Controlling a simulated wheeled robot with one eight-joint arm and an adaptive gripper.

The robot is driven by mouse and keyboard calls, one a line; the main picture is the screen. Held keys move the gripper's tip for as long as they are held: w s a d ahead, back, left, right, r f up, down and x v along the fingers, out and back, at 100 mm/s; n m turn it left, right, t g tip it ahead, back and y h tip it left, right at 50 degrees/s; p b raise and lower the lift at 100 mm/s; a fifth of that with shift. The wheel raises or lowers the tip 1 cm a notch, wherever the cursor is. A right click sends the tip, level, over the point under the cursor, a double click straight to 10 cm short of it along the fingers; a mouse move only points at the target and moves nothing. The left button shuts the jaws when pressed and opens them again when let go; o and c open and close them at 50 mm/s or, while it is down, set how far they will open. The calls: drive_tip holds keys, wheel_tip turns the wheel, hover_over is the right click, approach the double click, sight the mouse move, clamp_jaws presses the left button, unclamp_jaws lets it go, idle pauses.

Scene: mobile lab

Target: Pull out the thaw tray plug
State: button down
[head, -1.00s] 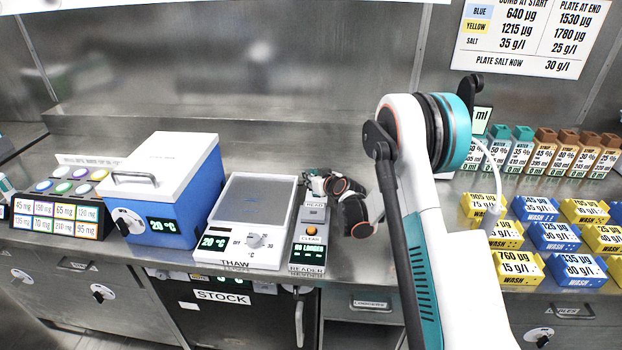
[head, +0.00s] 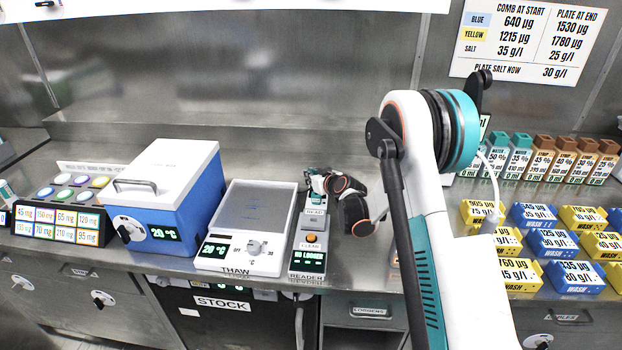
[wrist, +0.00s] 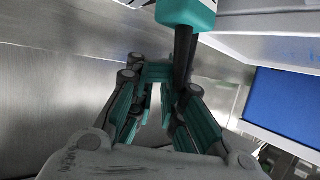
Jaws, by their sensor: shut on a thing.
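The white thaw tray (head: 238,262) stands on the steel bench, with a grey top, a knob and a display reading 20 °C. My gripper (head: 318,178) is low at the back of the bench, beyond the reader and right of the tray's back corner. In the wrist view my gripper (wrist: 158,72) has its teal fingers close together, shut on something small. A teal body with a black stem (wrist: 185,48) runs down to the right fingertip; it looks like the plug. The fingers partly hide the hold, and I cannot tell whether the plug sits in a socket.
The reader (head: 309,245) stands close to the tray's right side. A blue and white box (head: 175,205) is on its left. Yellow and blue wash blocks (head: 560,242) and labelled bottles (head: 555,160) fill the right. A steel wall rises behind the bench.

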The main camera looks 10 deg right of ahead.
drive_tip(key=c, duration=1.5)
unclamp_jaws()
drive_tip(key=shift+o, duration=0.2)
drive_tip(key=s+r+g, duration=0.1)
drive_tip(key=s+r, duration=0.5)
drive_tip(key=s, duration=0.3)
drive_tip(key=s+a+r+m+g+h, duration=0.1)
drive_tip(key=s+r, duration=0.5)
drive_tip(key=s, duration=0.3)
drive_tip(key=s+r+g, duration=0.1)
drive_tip(key=s+r, duration=0.5)
drive_tip(key=s, duration=0.3)
drive_tip(key=s+d+m+g+h, duration=0.2)
drive_tip(key=s+g, duration=0.1)
drive_tip(key=s, duration=2.1)
drive_tip(key=shift+h, duration=0.4)
drive_tip(key=shift+o, duration=0.2)
drive_tip(key=shift+s+f, duration=0.1)
